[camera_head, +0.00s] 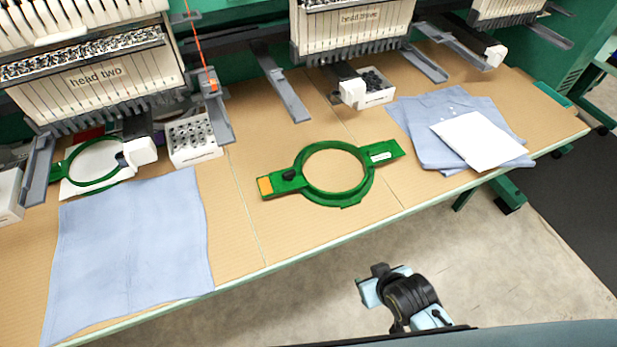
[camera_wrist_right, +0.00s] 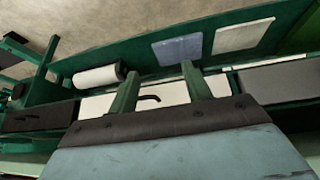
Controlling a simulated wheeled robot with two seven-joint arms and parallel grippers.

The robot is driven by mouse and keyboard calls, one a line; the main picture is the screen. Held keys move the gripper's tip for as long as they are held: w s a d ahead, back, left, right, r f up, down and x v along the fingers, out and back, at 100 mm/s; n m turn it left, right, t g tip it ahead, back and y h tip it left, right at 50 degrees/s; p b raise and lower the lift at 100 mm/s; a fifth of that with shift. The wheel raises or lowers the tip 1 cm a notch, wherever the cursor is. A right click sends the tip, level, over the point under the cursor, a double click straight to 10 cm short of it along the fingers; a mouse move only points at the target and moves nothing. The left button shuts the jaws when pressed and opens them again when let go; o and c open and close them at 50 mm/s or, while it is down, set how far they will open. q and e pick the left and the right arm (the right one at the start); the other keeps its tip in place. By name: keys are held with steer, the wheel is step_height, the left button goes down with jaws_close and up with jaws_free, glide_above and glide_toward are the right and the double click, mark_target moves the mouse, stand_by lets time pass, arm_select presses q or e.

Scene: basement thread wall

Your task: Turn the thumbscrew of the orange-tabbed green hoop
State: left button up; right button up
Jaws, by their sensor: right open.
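The green hoop (camera_head: 333,173) lies flat on the tan table in the head view, with a flat arm on each side. Its orange tab (camera_head: 265,185) is at the left end. A dark thumbscrew (camera_head: 288,175) sits on the left arm between the tab and the ring. A white label (camera_head: 380,156) is on the right arm. My right gripper (camera_wrist_right: 160,85) shows in the right wrist view, its two green fingers apart with nothing between them. It is away from the hoop, which I cannot make out in that view. My left gripper is not in view.
A second green hoop (camera_head: 93,162) sits under the left machine head. Blue cloth (camera_head: 130,245) lies at the left. More folded blue cloth (camera_head: 420,125) with a white sheet (camera_head: 478,140) lies right. White bobbin boxes (camera_head: 195,140) stand behind. The table before the hoop is clear.

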steer(key=w+a+r+t, duration=0.1)
steer(key=r, duration=0.4)
steer(key=w+a+r+t+b, duration=0.1)
steer(key=r, duration=0.4)
steer(key=w+a+r+y, duration=0.1)
steer(key=r, duration=0.4)
steer(key=shift+w+a+r+t, duration=0.1)
steer(key=shift+a+r+t, duration=0.1)
steer(key=shift+t, duration=0.2)
steer(key=w+a+r+n+t+y, duration=0.2)
steer(key=w+a+r+t+y, duration=0.15)
steer(key=a+r, duration=0.4)
steer(key=b, duration=0.2)
glide_toward(290, 173)
steer(key=x, duration=0.3)
steer(key=shift+w+a+f, duration=0.1)
steer(key=shift+w+f, duration=0.05)
steer(key=b+x, duration=0.1)
steer(key=x, duration=0.3)
steer(key=shift+w+a+f, duration=0.2)
steer(key=shift+w+a, duration=0.05)
steer(key=shift+w, duration=0.35)
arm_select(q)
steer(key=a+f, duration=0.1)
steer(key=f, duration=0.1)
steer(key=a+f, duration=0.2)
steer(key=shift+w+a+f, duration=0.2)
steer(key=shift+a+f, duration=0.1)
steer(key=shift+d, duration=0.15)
